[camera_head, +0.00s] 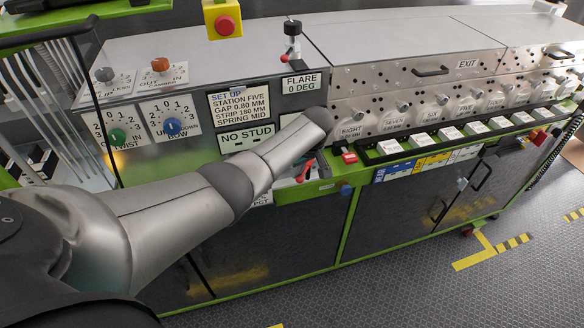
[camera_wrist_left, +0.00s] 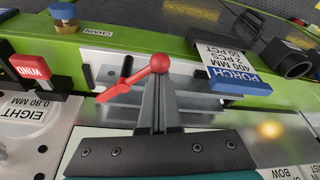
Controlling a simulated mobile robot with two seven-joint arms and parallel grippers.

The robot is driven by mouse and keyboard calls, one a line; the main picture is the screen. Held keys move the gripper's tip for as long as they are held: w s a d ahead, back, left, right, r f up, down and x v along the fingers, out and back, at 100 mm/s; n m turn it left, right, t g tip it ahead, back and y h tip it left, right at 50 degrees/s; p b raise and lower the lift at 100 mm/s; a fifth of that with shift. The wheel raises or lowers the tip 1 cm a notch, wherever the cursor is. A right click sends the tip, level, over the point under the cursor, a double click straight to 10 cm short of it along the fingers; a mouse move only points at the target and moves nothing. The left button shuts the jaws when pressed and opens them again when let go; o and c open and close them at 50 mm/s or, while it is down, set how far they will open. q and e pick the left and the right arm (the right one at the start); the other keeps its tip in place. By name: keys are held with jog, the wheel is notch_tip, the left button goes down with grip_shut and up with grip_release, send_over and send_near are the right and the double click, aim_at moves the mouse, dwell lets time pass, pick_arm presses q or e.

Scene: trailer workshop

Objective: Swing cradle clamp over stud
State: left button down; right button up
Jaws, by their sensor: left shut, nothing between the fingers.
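A red lever with a round ball knob (camera_wrist_left: 160,62) shows in the wrist view above a pale metal plate on the green rail. Its red arm (camera_wrist_left: 118,88) slants down to the left from the ball. In the head view part of a red lever (camera_head: 305,171) shows just below my left forearm's end. My left gripper (camera_wrist_left: 159,76) is shut and empty, its fingertips at or just in front of the ball; I cannot tell whether they touch. In the head view my arm hides most of this area. I cannot make out a stud or the cradle. My right gripper is not in view.
A red "WIND" block (camera_wrist_left: 30,66) stands left of the lever. A blue "PORCH" block (camera_wrist_left: 238,82) and a black cylinder (camera_wrist_left: 287,58) are to the right. The "NO STUD" sign (camera_head: 247,138) is on the panel behind my arm. The floor in front is clear.

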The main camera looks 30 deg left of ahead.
pick_arm(q)
jog(key=shift+d+n+b, duration=0.3)
jog(key=shift+d+n, duration=0.3)
jog(key=shift+n, duration=0.4)
jog(key=shift+w+d+f+n+g+b, duration=0.15)
jog(key=shift+d+n+g+b, duration=0.3)
jog(key=shift+n, duration=0.45)
jog(key=n+b, duration=0.1)
jog(key=b, duration=0.1)
jog(key=d+n+g+b, duration=0.1)
jog(key=n, duration=0.1)
jog(key=shift+w+d+b, duration=0.2)
jog(key=shift+w+b, duration=0.05)
jog(key=shift+b, duration=0.1)
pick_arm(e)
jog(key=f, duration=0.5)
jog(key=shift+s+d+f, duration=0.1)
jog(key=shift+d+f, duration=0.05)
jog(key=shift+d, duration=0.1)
pick_arm(q)
jog(key=shift+d, duration=0.1)
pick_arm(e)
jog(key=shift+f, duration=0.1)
